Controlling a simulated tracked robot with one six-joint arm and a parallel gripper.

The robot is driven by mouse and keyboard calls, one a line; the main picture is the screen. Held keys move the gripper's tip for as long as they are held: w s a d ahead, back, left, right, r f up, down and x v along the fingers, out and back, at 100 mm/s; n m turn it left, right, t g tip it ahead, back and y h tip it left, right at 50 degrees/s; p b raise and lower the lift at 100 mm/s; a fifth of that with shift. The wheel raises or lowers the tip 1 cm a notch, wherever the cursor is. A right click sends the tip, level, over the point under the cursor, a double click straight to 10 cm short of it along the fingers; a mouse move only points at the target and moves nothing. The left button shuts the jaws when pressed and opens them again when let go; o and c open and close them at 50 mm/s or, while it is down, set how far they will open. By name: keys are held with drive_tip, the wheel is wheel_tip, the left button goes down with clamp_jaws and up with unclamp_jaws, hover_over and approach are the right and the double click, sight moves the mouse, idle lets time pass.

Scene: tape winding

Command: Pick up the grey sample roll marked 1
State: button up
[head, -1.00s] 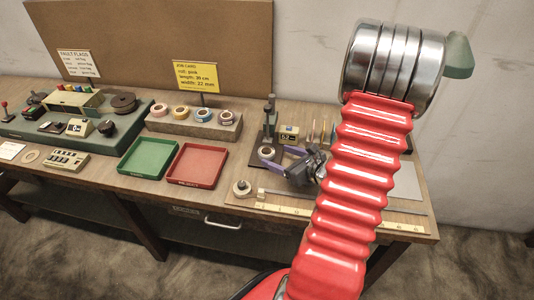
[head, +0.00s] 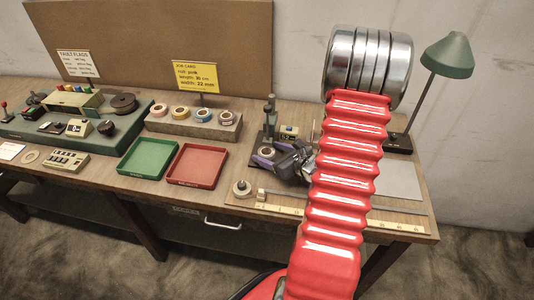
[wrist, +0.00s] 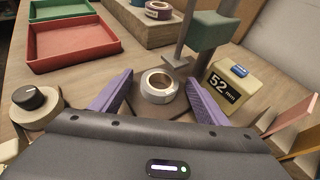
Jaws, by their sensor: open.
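A pale grey roll (wrist: 158,88) with a tan core lies flat on a dark base plate in the wrist view. No mark on it is readable there. My gripper (wrist: 160,78) is open, with one purple finger on each side of the roll. Gaps show between the fingers and the roll, so it is not gripped. In the head view my gripper (head: 270,154) is low over the bench at the foot of a gauge stand, and the roll is small and partly covered.
A gauge stand (wrist: 203,35) rises just behind the roll, with a display box (wrist: 222,85) reading 52 at right. A roll with a black knob (wrist: 32,102) is at left. Red (head: 196,181) and green (head: 126,170) trays and a rack of tape rolls (head: 190,126) stand further left.

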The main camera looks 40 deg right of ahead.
idle(0.4)
drive_tip(key=c, duration=1.2)
drive_tip(key=shift+r, duration=0.15)
